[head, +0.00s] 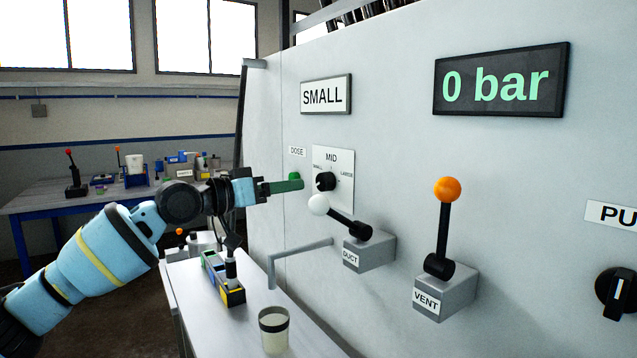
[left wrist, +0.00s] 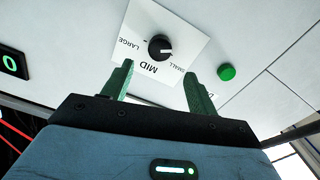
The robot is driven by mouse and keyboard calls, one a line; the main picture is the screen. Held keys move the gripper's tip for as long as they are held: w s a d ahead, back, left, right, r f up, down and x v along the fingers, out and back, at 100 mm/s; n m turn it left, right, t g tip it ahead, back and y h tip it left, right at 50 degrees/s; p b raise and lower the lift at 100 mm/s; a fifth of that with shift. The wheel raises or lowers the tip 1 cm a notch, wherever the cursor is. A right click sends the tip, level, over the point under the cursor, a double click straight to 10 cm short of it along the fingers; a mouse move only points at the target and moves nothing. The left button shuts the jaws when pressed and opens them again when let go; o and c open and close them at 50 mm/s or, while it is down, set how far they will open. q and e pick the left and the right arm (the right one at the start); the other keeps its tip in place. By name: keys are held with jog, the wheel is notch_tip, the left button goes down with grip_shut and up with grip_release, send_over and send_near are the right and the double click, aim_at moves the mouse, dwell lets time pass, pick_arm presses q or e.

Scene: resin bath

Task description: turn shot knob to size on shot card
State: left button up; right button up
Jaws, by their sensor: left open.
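The shot knob (head: 326,181) is a round black knob on a white dial plate (head: 345,165) marked SMALL, MID and LARGE. In the left wrist view the shot knob (left wrist: 160,47) shows a white mark pointing toward the SMALL side. The shot card (head: 326,95) above reads SMALL. My left gripper (head: 298,185) has green fingers and reaches toward the wall just left of the plate. In the left wrist view my left gripper (left wrist: 159,72) is open and empty, its fingers apart below the knob and not touching it. My right gripper is not in view.
A green DOSE button (left wrist: 227,72) is beside the plate. A white-balled DUCT lever (head: 319,204) stands close below the knob. Right of it are an orange-balled VENT lever (head: 446,190) and a 0 bar display (head: 500,80). A cup (head: 274,330) stands on the bench below.

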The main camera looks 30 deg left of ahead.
aim_at(320, 182)
pick_arm(q)
jog(key=p+x, duration=0.1)
jog(key=x, duration=0.5)
jog(key=shift+w+r, duration=0.1)
jog(key=shift+r, duration=0.05)
jog(key=shift+x, duration=0.8)
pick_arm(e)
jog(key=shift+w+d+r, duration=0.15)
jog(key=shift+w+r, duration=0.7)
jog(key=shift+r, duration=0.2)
pick_arm(q)
jog(key=c, duration=1)
